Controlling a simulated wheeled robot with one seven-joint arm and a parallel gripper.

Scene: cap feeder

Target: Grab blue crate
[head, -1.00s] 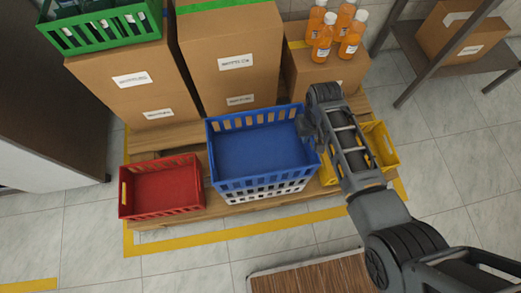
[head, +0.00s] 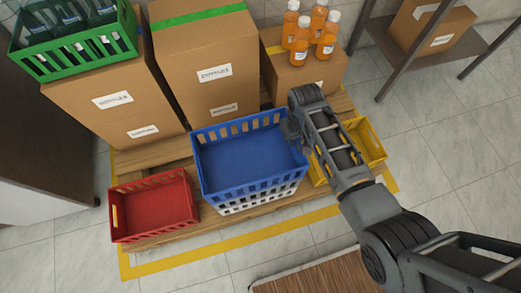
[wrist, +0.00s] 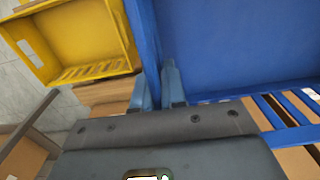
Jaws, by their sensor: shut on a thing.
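The blue crate (head: 240,164) is empty and sits on top of a white crate (head: 258,199) on the wooden pallet. My gripper (head: 292,132) is at the blue crate's right wall. In the wrist view, my gripper (wrist: 158,88) has one finger on each side of the blue crate's wall (wrist: 146,45) and is shut on it. The crate's inside floor fills the upper right of the wrist view. My wrist and forearm hide part of the crate's right side in the head view.
A red crate (head: 153,206) stands to the left and a yellow crate (head: 372,143) to the right, partly behind my arm. Cardboard boxes (head: 205,65) stand behind, one bearing a green crate (head: 75,37), another orange bottles (head: 326,35). A shelf (head: 400,55) is at the back right.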

